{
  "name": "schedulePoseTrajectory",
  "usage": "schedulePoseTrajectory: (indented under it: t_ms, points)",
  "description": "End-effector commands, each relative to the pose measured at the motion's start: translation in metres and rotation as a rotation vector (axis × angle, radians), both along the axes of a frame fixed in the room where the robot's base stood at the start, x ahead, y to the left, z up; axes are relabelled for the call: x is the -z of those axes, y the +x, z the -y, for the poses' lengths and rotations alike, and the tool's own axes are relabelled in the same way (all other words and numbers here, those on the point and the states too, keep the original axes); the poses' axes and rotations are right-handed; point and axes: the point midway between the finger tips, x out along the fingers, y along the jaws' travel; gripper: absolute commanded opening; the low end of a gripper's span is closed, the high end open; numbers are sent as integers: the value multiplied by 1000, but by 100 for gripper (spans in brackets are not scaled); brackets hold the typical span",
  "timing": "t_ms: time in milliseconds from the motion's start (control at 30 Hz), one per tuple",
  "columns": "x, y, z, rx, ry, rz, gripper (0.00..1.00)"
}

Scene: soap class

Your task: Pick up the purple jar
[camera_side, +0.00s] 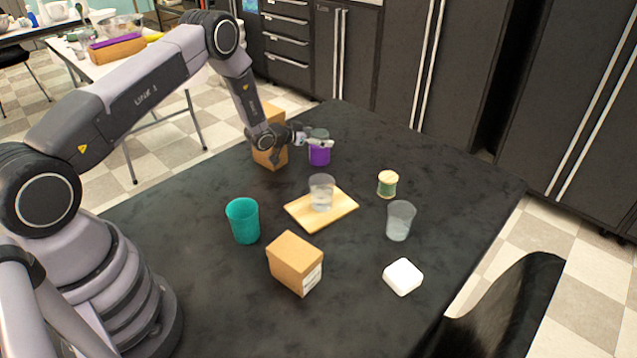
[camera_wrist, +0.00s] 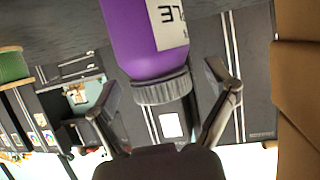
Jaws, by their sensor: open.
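The purple jar (camera_side: 320,154) stands upright at the far side of the black table, with a grey lid on top. In the wrist view the jar (camera_wrist: 140,40) appears upside down, with a pale label and its ribbed grey lid (camera_wrist: 163,88) toward my gripper. My gripper (camera_side: 314,143) is at the jar, close to its upper part. In the wrist view the two fingers of my gripper (camera_wrist: 168,88) are spread apart, one on each side of the lid. I cannot tell whether either finger touches the jar.
A tall cardboard box (camera_side: 268,150) stands close left of the jar. A wooden board (camera_side: 338,214) with a clear glass (camera_side: 321,192), a green spool (camera_side: 387,184), another glass (camera_side: 399,221), a teal cup (camera_side: 243,221), a small box (camera_side: 295,263) and a white block (camera_side: 402,277) lie nearer.

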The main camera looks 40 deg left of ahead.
Motion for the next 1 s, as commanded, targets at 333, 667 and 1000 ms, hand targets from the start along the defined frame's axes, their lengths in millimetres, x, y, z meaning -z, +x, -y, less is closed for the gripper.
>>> schedulePoseTrajectory:
  t_ms: [333, 667, 1000]
  points:
    - [1, 3, 1, 0, 0, 0, 74]
    - [1, 2, 1, 0, -1, -2, 31]
    - [2, 2, 1, 0, 0, -6, 12]
